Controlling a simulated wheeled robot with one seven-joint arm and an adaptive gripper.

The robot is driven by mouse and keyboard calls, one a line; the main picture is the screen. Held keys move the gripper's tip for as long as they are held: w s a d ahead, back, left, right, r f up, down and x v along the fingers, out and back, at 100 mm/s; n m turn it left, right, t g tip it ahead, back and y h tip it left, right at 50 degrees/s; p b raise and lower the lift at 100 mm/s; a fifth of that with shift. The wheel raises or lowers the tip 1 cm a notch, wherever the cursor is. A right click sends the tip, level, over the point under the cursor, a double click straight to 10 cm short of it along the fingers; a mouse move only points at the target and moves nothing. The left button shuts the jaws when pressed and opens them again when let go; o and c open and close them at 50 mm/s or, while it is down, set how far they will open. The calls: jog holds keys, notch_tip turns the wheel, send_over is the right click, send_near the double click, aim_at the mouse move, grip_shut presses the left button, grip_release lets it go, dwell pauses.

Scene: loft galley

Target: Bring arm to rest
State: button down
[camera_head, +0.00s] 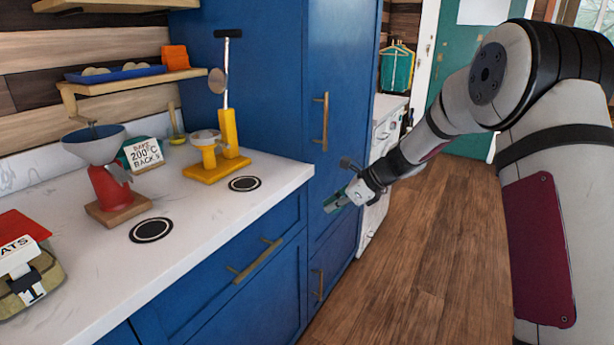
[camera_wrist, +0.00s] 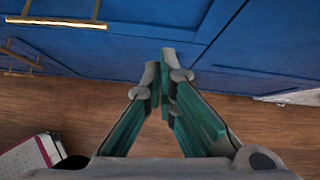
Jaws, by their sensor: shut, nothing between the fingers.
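My arm (camera_head: 430,140) reaches from the right side of the head view toward the blue cabinets. My gripper (camera_head: 330,207) is off the counter's right end, in front of the tall blue cabinet (camera_head: 335,60). In the wrist view my gripper (camera_wrist: 165,60) has its green fingers drawn together at the tips, shut and empty. Blue cabinet fronts and wooden floor lie beyond the fingers. From these views I cannot tell the exact gap between the fingertips and the cabinet.
The white counter (camera_head: 215,225) holds a red stand with a bowl (camera_head: 108,185), a yellow stand (camera_head: 217,165), a sign (camera_head: 144,153) and two black round marks. Brass handles (camera_head: 255,261) stick out from the cabinets. Wooden floor (camera_head: 430,250) is clear at the right.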

jog(key=s+r+n+g+h, duration=0.1)
jog(key=s+r+n, duration=0.35)
jog(key=s, duration=0.35)
jog(key=s+a+r+n+g, duration=0.1)
jog(key=s+r+n, duration=0.35)
jog(key=s, duration=0.35)
jog(key=s+r+n+g+h, duration=0.1)
jog(key=s+r+n, duration=0.35)
jog(key=s, duration=0.35)
jog(key=s+d+f+n+h, duration=0.1)
jog(key=s+d+n+h, duration=0.3)
jog(key=s, duration=0.9)
jog(key=s+d+n+h, duration=0.1)
jog(key=s+d+n, duration=0.4)
jog(key=s, duration=0.8)
notch_tip(320, 180, up, 15)
jog(key=n+t+p, duration=0.1)
jog(key=t+p, duration=0.1)
jog(key=p, duration=1.1)
jog(key=shift+s+a+f, duration=0.2)
jog(key=shift+s+a, duration=0.05)
jog(key=shift+a, duration=0.05)
